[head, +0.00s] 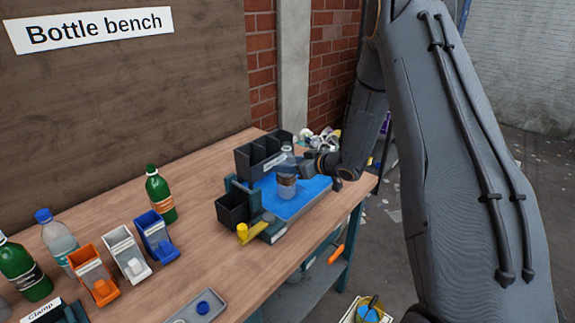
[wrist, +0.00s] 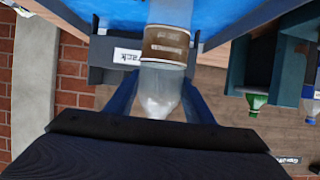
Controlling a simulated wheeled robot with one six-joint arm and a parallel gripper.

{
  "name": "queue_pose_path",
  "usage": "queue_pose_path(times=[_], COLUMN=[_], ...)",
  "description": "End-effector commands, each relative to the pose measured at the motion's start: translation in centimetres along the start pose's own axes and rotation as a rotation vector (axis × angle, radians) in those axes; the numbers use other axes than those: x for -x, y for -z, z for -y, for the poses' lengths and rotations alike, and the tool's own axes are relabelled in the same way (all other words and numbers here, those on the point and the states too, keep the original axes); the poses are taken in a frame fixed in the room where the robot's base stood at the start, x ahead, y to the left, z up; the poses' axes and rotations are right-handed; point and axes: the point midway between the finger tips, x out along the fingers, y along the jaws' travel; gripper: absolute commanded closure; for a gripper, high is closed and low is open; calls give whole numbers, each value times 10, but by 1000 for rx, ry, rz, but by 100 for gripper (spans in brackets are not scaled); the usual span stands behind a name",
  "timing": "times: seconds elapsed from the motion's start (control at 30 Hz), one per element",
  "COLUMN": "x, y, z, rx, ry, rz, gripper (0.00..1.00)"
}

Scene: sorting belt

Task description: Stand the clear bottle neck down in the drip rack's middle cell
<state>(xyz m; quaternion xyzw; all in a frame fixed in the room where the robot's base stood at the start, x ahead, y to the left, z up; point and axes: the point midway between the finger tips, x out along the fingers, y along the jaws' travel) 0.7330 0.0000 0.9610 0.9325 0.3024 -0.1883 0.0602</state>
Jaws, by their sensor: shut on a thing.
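The clear bottle (head: 287,182) has a brown label and stands neck up, upright, over the blue mat (head: 311,197). I cannot tell whether its base touches the mat. My gripper (head: 303,170) is shut on its upper part from the right. In the wrist view, the bottle (wrist: 164,47) shows between the two fingers of my gripper (wrist: 160,93), with its tapered end toward my palm. The dark grey drip rack (head: 244,163) is behind the bottle, with its cells open upward. It also shows with its white label in the wrist view (wrist: 104,68). The cells' insides are hidden.
A green fixture with a dark bin (head: 231,211) and yellow knob (head: 243,232) stands left of the mat. Orange (head: 92,272), white (head: 124,252) and blue (head: 155,234) bins and green bottles (head: 161,197) stand farther left. A grey tray (head: 199,307) lies in front.

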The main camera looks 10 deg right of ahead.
Motion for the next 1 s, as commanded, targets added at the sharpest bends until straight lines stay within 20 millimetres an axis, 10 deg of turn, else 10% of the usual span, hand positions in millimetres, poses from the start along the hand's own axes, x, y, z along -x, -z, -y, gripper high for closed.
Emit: queue_pose_path(times=[0.07,0.1,0.2,0.57,1.0], x=[-1,-1,-1,2,80], y=[-3,-2,-2,2,0], z=[0,0,0,0,-1], rx=[-1,-1,-1,0,-1], ry=[0,0,0,0,-3], rz=[1,1,0,0,0], gripper=[90,45,33,33,33])
